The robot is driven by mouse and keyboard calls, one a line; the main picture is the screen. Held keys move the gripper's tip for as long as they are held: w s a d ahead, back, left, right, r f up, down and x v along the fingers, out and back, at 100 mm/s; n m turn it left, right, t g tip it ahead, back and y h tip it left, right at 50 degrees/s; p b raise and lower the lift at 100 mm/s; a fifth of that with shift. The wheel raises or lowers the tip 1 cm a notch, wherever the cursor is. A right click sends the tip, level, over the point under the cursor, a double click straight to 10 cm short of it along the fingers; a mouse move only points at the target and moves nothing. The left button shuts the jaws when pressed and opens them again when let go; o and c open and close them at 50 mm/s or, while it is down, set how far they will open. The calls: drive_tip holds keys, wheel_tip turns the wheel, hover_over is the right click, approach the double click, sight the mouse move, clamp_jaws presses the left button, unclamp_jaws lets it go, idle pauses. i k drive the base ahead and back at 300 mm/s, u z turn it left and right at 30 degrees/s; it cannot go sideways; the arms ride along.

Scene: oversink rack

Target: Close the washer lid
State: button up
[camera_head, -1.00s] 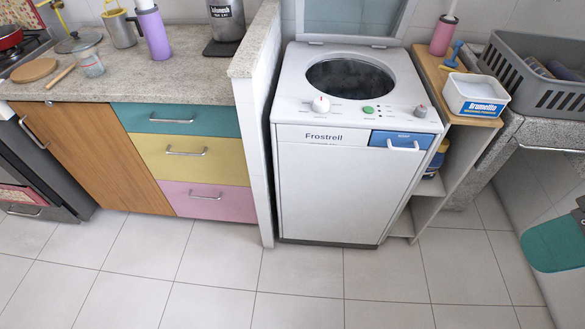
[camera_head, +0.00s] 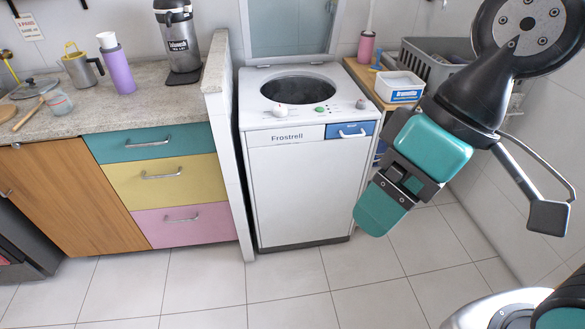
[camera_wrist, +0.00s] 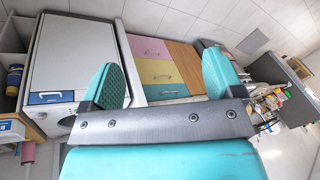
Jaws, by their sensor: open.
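The white top-loading washer (camera_head: 300,190), marked Frostrell, stands in the middle of the head view. Its lid (camera_head: 290,28) is raised upright at the back, and the round drum opening (camera_head: 298,90) shows dark. My gripper (camera_head: 375,205) is at the right in the head view, in front of the washer and apart from it, with teal pads. In the wrist view my gripper (camera_wrist: 165,85) shows two teal fingers spread wide with nothing between them.
A low wall (camera_head: 222,110) and a counter with coloured drawers (camera_head: 160,180) stand left of the washer. At its right, a wooden-topped shelf (camera_head: 362,80) holds a white tub (camera_head: 400,87); a grey crate (camera_head: 440,62) is behind. The tiled floor (camera_head: 310,290) in front is clear.

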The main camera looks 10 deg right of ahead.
sight(263, 61)
drive_tip(key=z, duration=0.05)
drive_tip(key=i, duration=1.5)
